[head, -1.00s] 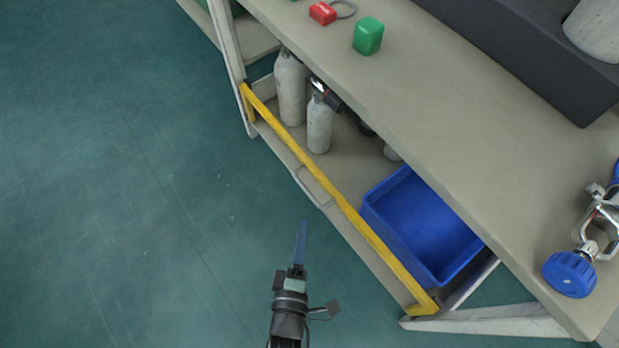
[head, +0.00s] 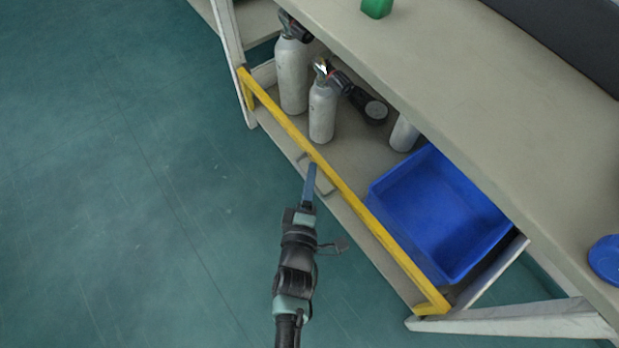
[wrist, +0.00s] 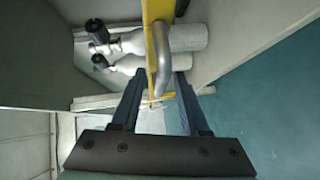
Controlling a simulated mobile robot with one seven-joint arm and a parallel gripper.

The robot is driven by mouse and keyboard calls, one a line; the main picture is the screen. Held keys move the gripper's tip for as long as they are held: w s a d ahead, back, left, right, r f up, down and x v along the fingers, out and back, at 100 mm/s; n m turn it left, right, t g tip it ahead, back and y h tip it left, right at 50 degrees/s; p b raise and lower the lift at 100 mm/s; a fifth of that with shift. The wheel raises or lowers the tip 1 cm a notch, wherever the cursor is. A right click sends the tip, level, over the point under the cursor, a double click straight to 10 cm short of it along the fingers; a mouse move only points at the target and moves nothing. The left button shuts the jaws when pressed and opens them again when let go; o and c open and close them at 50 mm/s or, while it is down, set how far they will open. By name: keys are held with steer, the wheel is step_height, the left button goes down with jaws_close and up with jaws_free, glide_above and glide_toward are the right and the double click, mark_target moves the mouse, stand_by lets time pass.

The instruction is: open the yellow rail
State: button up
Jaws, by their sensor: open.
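The yellow rail (head: 345,192) runs diagonally across the front of the lower shelf under the bench, raised across the opening. In the wrist view, the rail (wrist: 158,45) stands upright in the picture with a curved grey metal handle (wrist: 162,78) on it. My gripper (head: 311,170) is at the outer side of the rail, near its middle. In the wrist view, my gripper (wrist: 158,82) is open, with one finger on each side of the handle in the picture. I cannot tell whether either finger touches it.
Behind the rail, grey cylinders (head: 322,112) with black valves and a blue bin (head: 425,200) stand on the lower shelf (head: 362,150). The bench top (head: 450,75) overhangs them, with a green block (head: 377,7) on it. The green floor (head: 130,200) on the left is clear.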

jaws_close()
stand_by(1.3)
